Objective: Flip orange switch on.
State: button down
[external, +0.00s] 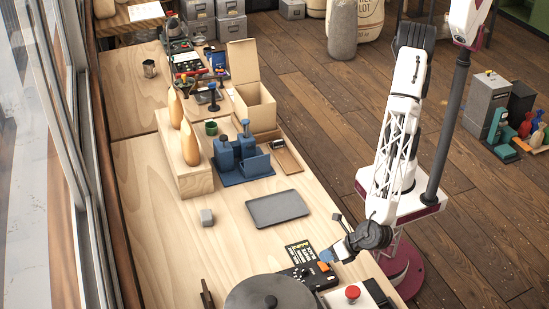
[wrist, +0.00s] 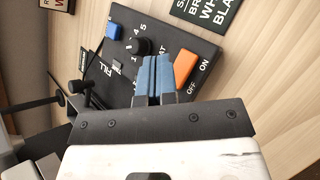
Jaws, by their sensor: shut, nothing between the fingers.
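The orange switch (wrist: 187,69) is a rocker on a black control panel (wrist: 117,33), beside printed OFF and ON labels. In the external view the orange switch (external: 323,266) shows small at the panel's right end. My gripper (wrist: 154,66) has blue fingertips pressed together, with nothing between them. The tips are over the panel, just left of the orange switch in the wrist view; I cannot tell whether they touch it. In the external view my gripper (external: 327,257) is low over the panel. Which way the rocker is tilted is not clear.
A black knob (wrist: 138,46) and a blue switch (wrist: 115,31) share the panel. A lettered black sign (external: 299,254) lies behind it. A red button (external: 352,292) and a large dark round lid (external: 255,296) are near. A grey tray (external: 278,208) lies farther back, with bare wood around it.

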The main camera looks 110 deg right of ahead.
aim_at(325, 265)
jog(key=shift+a+r, duration=0.2)
jog(key=shift+r, duration=1.2)
jog(key=shift+w+d+r, duration=0.1)
jog(key=shift+d+r, duration=0.05)
jog(key=shift+d, duration=0.05)
jog(key=s+d+r+m+g, duration=0.2)
jog(key=s+d+r+m, duration=0.15)
jog(key=d, duration=0.75)
jog(key=s+d+r+m+g, duration=0.15)
jog(key=d+r+m, duration=0.3)
jog(key=d, duration=0.55)
jog(key=s+d+r+m+g, duration=0.2)
jog(key=s+d+r+m, duration=0.25)
jog(key=d, duration=0.65)
jog(key=s+d+r+m+y, duration=0.1)
jog(key=s+d+m, duration=0.4)
jog(key=s, duration=0.6)
jog(key=s+d+r+m+y, duration=0.1)
jog(key=s+d+m+y, duration=0.3)
jog(key=s+d, duration=0.6)
jog(key=shift+s+d+r+m, duration=0.3)
jog(key=shift+s+m, duration=0.15)
jog(key=shift+m, duration=0.3)
